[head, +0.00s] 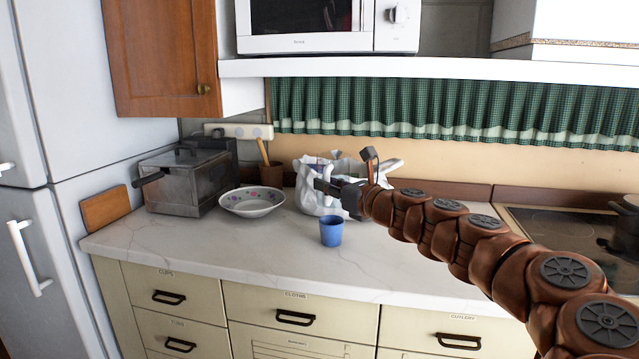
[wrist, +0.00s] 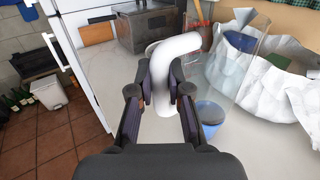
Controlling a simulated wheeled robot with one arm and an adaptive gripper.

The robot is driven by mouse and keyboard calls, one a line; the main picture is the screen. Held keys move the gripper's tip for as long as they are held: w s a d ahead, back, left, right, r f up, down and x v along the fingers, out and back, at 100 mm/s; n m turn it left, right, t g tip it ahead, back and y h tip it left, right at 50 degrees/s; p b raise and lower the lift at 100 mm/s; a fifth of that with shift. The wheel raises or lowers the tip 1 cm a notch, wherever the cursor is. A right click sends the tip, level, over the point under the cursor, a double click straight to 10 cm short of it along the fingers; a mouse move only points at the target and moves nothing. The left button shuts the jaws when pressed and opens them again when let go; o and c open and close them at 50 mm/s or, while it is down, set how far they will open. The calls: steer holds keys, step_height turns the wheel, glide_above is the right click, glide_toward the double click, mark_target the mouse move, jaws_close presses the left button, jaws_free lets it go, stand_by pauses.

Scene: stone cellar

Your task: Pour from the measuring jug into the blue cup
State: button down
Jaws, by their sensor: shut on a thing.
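The blue cup (head: 331,233) stands upright on the pale counter, in front of a white crumpled bag. It also shows at the lower right of the wrist view (wrist: 211,113). My gripper (wrist: 161,92) is shut on the white curved handle of the measuring jug (wrist: 178,50). The jug's clear body with red marks is right of the handle, and its outline is faint. In the head view my gripper (head: 346,176) is above and just behind the cup, in front of the bag. There the clear jug is hard to make out, and I cannot tell its tilt or contents.
The white bag (head: 311,200) is close behind the cup. A flowered bowl (head: 252,204), a metal fryer (head: 190,185) and a wooden board (head: 105,209) stand to the left. A hob (head: 560,235) is at the right. The counter (head: 215,250) in front is clear.

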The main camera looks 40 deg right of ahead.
steer(key=shift+w+a, duration=0.35)
steer(key=shift+a, duration=0.05)
steer(key=shift+p, duration=0.3)
steer(key=shift+a+m+g+p, duration=0.15)
steer(key=shift+m+g+p, duration=0.15)
steer(key=shift+p, duration=0.65)
steer(key=shift+s+f+m+p, duration=0.1)
steer(key=shift+m+p, duration=0.3)
steer(key=shift+p, duration=0.6)
steer(key=shift+g+p, duration=0.4)
steer(key=shift+p, duration=0.2)
steer(key=shift+a+r+m+p, duration=0.15)
steer(key=shift+r+m+p, duration=0.3)
steer(key=shift+p, duration=0.55)
steer(key=shift+s+g+p, duration=0.1)
steer(key=shift+g+p, duration=0.2)
steer(key=shift+p, duration=0.05)
